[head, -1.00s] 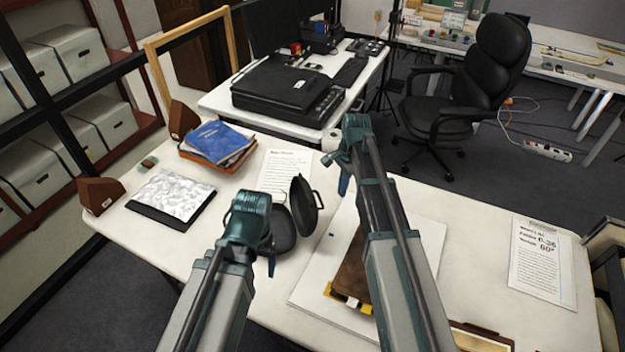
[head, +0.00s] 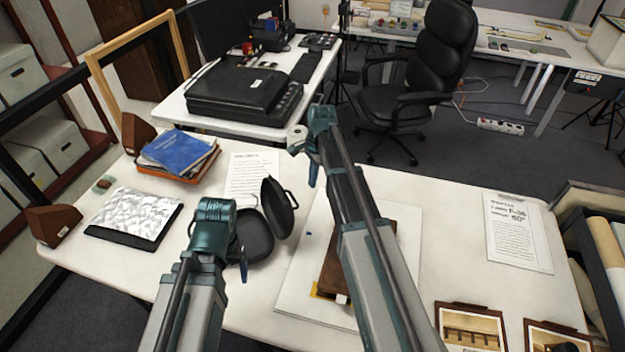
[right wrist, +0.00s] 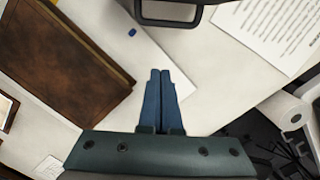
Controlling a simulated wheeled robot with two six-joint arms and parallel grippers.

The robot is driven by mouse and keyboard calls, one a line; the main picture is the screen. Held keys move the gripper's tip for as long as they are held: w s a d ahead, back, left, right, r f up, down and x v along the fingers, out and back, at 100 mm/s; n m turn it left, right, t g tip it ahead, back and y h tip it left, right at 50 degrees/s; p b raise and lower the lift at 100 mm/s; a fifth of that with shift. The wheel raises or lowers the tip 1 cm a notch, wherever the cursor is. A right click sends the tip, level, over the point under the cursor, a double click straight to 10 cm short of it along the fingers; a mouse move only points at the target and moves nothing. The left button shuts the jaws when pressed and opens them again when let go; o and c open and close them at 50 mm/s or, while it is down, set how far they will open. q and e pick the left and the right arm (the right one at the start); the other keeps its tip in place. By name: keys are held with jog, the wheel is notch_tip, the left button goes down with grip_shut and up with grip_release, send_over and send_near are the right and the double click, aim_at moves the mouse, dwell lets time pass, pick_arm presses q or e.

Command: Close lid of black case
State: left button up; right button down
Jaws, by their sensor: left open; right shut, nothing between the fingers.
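The black case (head: 254,240) lies open on the white table, its lid (head: 279,208) standing steeply up on its right side. A handle shows on the lid's edge. In the right wrist view, part of the black case with its handle (right wrist: 170,20) shows at the top edge. My left gripper (head: 243,270) is open at the near left side of the case; its arm hides part of the base. My right gripper (head: 313,175) is above the table to the right of the lid, apart from it. Its blue fingers (right wrist: 160,75) are shut and empty.
A brown folder (right wrist: 65,50) lies on a white board (head: 298,270) right of the case. A printed sheet (head: 250,172) lies behind the case. A silvery pad (head: 135,215) and blue book (head: 178,152) are to the left. Table space farther right is partly clear.

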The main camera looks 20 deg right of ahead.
notch_tip(320, 180, down, 7)
jog(key=b, duration=0.6)
jog(key=a, duration=0.1)
jog(key=a+r+p, duration=0.1)
jog(key=a, duration=0.1)
jog(key=a+r+p, duration=0.1)
jog(key=shift+s+a+r, duration=0.15)
jog(key=shift+s+a, duration=0.05)
jog(key=shift+s, duration=0.15)
